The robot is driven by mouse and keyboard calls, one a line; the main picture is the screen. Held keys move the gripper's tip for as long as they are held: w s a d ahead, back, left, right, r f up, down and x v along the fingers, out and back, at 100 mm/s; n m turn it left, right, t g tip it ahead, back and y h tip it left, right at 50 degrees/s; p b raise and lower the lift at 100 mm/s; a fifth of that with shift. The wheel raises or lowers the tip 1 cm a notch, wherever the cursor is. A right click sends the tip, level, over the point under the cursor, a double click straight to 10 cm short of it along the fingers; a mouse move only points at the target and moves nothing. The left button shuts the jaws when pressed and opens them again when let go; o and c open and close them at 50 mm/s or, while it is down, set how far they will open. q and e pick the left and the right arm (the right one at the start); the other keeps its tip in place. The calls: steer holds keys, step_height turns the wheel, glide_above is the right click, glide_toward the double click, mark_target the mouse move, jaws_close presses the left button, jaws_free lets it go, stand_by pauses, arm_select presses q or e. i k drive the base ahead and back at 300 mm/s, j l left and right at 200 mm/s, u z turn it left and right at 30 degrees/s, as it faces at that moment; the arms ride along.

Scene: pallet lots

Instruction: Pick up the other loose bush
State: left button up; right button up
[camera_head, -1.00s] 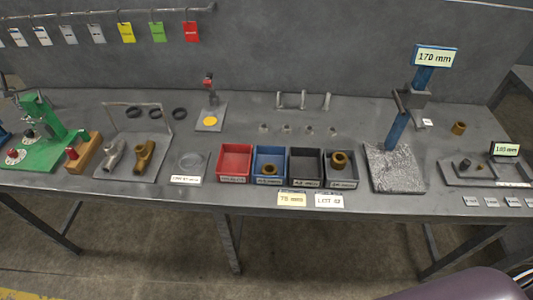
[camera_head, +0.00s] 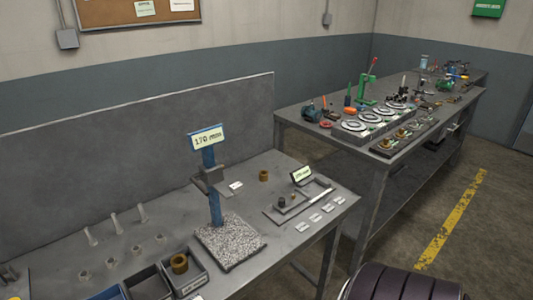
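A loose brass-coloured bush (camera_head: 263,175) stands on the grey bench top, behind the small tray and to the right of the 170 mm gauge stand (camera_head: 211,190). Another brass-coloured bush (camera_head: 179,263) sits in a dark grey bin (camera_head: 200,270) at the front of the bench. A small dark round piece and a small brown one lie in the shallow tray (camera_head: 272,212) near a small label sign (camera_head: 301,174).
The gauge stand rises from a speckled square plate (camera_head: 230,242) left of the loose bush. Several white tags (camera_head: 315,217) lie along the bench's front edge. A second bench (camera_head: 376,185) with tools stands to the right, beyond a gap.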

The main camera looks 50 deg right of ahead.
mark_target(263, 174)
steer(key=z, duration=1.65)
steer(key=i+l+u, duration=0.15)
steer(key=l+u, duration=0.25)
steer(key=i+l+u, duration=0.1)
steer(key=l+u, duration=0.3)
